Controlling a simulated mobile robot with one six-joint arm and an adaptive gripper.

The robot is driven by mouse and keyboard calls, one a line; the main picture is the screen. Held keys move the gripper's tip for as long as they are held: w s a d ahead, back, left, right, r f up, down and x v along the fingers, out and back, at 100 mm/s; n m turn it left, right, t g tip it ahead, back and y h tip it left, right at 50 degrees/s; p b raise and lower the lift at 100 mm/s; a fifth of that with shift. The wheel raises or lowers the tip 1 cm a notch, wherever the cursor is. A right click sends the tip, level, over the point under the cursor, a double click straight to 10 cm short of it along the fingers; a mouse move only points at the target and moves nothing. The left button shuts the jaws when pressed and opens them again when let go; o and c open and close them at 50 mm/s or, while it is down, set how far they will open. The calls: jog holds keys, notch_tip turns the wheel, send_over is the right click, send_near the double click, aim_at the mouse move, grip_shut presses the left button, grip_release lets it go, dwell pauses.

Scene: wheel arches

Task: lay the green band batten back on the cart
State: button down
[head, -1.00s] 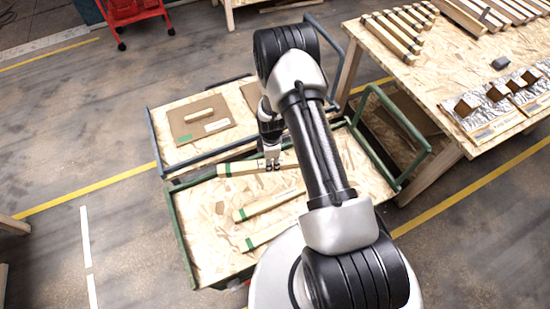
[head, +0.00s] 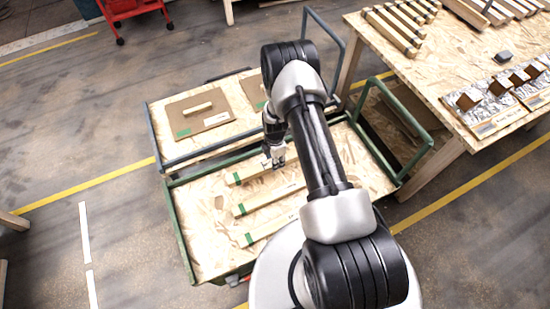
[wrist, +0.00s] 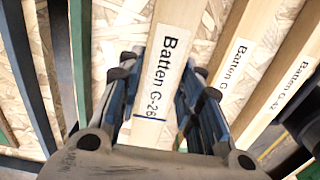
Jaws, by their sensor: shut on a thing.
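My gripper (head: 273,163) is shut on a pale wooden batten (head: 250,174) with a green band at its left end. In the wrist view, my gripper (wrist: 162,72) has its fingers on both sides of the batten (wrist: 165,85), whose label reads "Batten G-26". The batten is low over the board deck of the green-railed cart (head: 205,240), roughly parallel to two more green-banded battens (head: 270,200) (head: 270,230) lying there. I cannot tell whether it touches the deck. My arm hides the right ends of the battens.
A blue-grey-railed cart (head: 160,152) stands just behind, with brown panels (head: 200,114) on it. A wooden workbench (head: 425,75) with wood strips and foil-covered pieces stands at the right. The cart deck's left part is bare.

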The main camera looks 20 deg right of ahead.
jog(key=shift+f+b, duration=2.1)
jog(key=shift+f, duration=0.5)
jog(key=c, duration=1.1)
grip_release()
jog(key=shift+o, duration=0.2)
notch_tip(320, 180, up, 12)
